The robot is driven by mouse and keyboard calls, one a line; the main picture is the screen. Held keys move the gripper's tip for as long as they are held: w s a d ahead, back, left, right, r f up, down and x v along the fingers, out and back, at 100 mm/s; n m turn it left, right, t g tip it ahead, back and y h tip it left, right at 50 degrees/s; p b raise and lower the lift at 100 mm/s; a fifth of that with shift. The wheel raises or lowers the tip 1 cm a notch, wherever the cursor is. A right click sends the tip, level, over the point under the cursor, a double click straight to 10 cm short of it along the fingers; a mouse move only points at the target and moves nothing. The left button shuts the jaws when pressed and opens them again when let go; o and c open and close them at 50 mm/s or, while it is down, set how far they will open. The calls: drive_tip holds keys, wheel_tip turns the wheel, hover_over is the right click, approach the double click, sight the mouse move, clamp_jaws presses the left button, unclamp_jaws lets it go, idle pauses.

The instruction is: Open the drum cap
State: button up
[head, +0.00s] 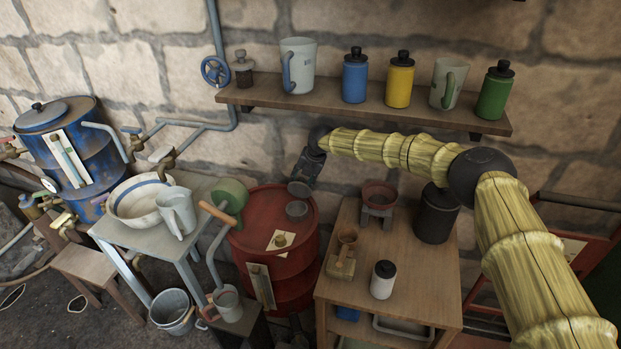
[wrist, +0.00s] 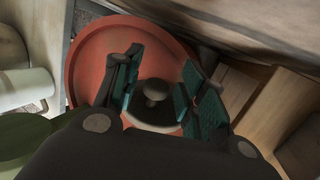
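The red drum (head: 290,265) stands between the grey table and the wooden cabinet. In the wrist view its round red top (wrist: 87,65) shows from above. A dark round cap (wrist: 152,113) with a small rounded knob (wrist: 155,89) is on that top. My gripper (wrist: 155,88) is open over the cap, its teal-padded fingers apart on either side of the knob. I cannot tell whether they touch it. In the head view my gripper (head: 307,166) is above the back of the drum. Small dark round parts (head: 297,209) show below it; how they join is unclear.
A wall shelf (head: 370,115) with mugs and coloured bottles runs above the drum. The wooden cabinet (head: 400,275) on the right holds a white bottle (head: 383,280), a dark canister (head: 436,215) and a red bowl (head: 378,194).

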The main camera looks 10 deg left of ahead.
drive_tip(key=shift+r, duration=0.1)
drive_tip(key=shift+d+r, duration=0.15)
drive_tip(key=shift+r, duration=0.1)
drive_tip(key=s+d, duration=0.5)
drive_tip(key=d, duration=0.6)
drive_tip(key=shift+s+r, duration=0.25)
drive_tip(key=shift+s, duration=0.1)
